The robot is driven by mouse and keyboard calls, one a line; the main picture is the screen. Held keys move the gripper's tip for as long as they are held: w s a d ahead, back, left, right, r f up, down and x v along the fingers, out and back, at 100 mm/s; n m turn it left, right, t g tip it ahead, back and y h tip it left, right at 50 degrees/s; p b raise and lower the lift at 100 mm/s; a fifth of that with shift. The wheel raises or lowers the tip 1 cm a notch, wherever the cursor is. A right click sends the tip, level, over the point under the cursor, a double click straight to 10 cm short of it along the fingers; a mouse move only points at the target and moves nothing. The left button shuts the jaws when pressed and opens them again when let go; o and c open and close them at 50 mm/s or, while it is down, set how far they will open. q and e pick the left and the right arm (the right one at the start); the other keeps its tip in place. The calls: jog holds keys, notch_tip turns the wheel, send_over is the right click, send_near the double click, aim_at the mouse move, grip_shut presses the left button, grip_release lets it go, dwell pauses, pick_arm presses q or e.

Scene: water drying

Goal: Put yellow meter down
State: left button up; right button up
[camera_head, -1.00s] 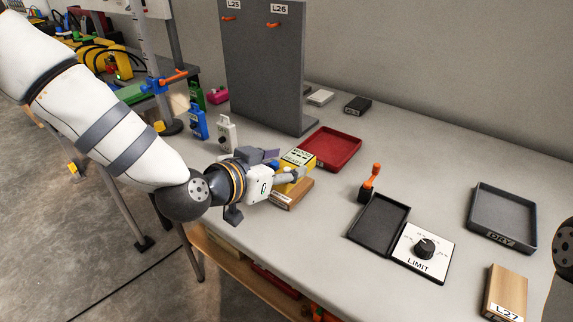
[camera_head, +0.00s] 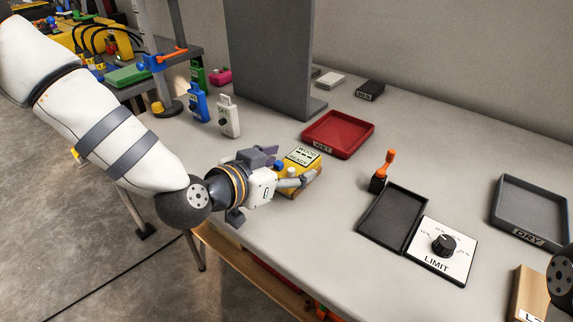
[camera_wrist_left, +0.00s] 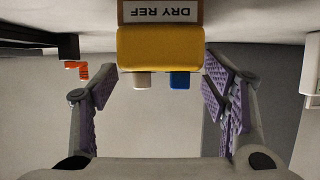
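The yellow meter (camera_head: 305,165) has a pale display with dark text and a blue knob. In the left wrist view the meter (camera_wrist_left: 160,48) spans the gap between the fingertips, with one white and one blue knob facing the camera. A brown block labelled DRY REF (camera_wrist_left: 160,11) shows right beyond the meter in the wrist view. The block is hidden in the head view. My right gripper is not in view.
A red tray (camera_head: 365,139) lies behind the meter. To the right are a black tray (camera_head: 394,218), an orange lever (camera_head: 386,165), a LIMIT dial (camera_head: 443,245) and a grey DRY tray (camera_head: 530,205). A tall grey panel (camera_head: 268,50) stands behind. White (camera_head: 229,118) and blue (camera_head: 197,103) meters stand left.

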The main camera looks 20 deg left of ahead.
pick_arm(q)
jog(key=shift+r, duration=0.15)
jog(key=p+v, duration=0.5)
jog(key=v, duration=0.7)
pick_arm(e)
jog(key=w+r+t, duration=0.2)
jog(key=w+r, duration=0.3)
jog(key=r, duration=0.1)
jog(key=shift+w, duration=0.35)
